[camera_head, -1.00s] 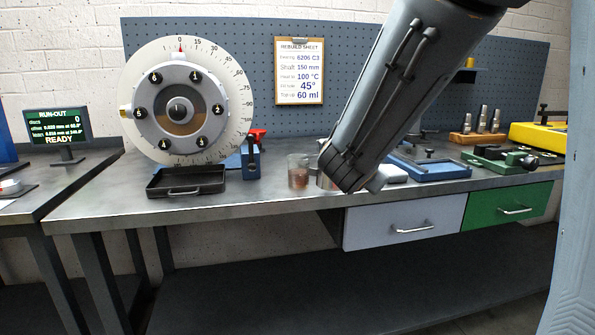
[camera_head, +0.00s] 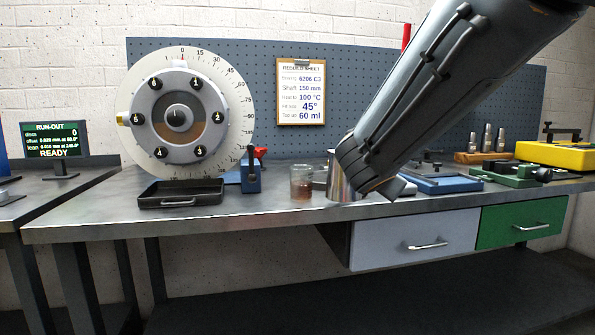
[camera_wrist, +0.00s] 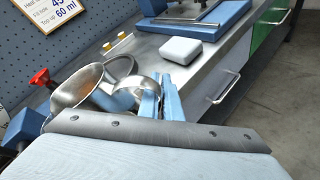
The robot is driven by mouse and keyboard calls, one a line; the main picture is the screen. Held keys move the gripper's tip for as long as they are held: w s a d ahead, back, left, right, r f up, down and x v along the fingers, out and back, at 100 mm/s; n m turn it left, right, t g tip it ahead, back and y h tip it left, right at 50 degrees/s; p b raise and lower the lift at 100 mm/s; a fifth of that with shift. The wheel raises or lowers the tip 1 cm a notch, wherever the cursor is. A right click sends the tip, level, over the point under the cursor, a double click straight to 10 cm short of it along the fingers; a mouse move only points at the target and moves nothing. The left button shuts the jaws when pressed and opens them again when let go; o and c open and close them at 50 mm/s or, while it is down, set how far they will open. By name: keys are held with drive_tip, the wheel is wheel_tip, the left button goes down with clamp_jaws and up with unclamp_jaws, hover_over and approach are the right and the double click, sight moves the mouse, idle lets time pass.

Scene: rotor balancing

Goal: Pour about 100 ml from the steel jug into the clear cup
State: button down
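The clear cup (camera_head: 301,186) stands on the bench with brownish contents low in it. The steel jug (camera_head: 341,182) stands close to its right, upright, its right side hidden behind my gripper (camera_head: 383,194). In the wrist view, the open-topped steel jug (camera_wrist: 78,92) is at the left, with a brownish tint inside. A curved steel band reaches towards the two blue fingers of my gripper (camera_wrist: 161,100). The fingers are close together beside the band, and I cannot tell whether they close on it. The cup is not clearly distinguishable in the wrist view.
A dark tray (camera_head: 182,199) lies under the dial rotor (camera_head: 178,117) at the left. A blue clamp (camera_head: 250,172) stands left of the cup. A white block (camera_wrist: 180,50) and a blue fixture (camera_head: 440,185) lie to the right. The rebuild sheet (camera_head: 301,92) hangs behind.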

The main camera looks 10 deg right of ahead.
drive_tip(key=shift+r, duration=0.15)
drive_tip(key=w+a+r+n+g+p, duration=0.1)
drive_tip(key=r+p, duration=0.2)
drive_tip(key=p, duration=0.5)
drive_tip(key=w+a+r+n+g+h+p, duration=0.1)
drive_tip(key=r+n+p, duration=0.1)
drive_tip(key=p, duration=0.7)
drive_tip(key=w+a+r+n+h+p, duration=0.1)
drive_tip(key=r+p, duration=0.4)
drive_tip(key=p, duration=0.3)
drive_tip(key=shift+a+r+n+g+p, duration=0.1)
drive_tip(key=shift+a+n+g+p, duration=0.15)
drive_tip(key=shift+n+g+p, duration=0.15)
drive_tip(key=shift+w+a+f+h, duration=0.1)
drive_tip(key=shift+w+f+h, duration=0.05)
drive_tip(key=shift+f+h, duration=0.15)
drive_tip(key=shift+w+a+n+p, duration=0.1)
drive_tip(key=shift+w+n+p, duration=0.05)
drive_tip(key=shift+n+p, duration=0.35)
drive_tip(key=p, duration=0.1)
drive_tip(key=r+n+p, duration=0.1)
drive_tip(key=r+g+h+p, duration=0.1)
drive_tip(key=shift+w+a, duration=0.25)
drive_tip(key=shift+w+a+r+n+h+p, duration=0.2)
drive_tip(key=shift+r+n+h+p, duration=0.05)
drive_tip(key=shift+r+n+p, duration=0.25)
drive_tip(key=shift+w+a+r+n+h+p, duration=0.15)
drive_tip(key=shift+w+r+n+h+p, duration=0.1)
drive_tip(key=shift+r+n+p, duration=0.2)
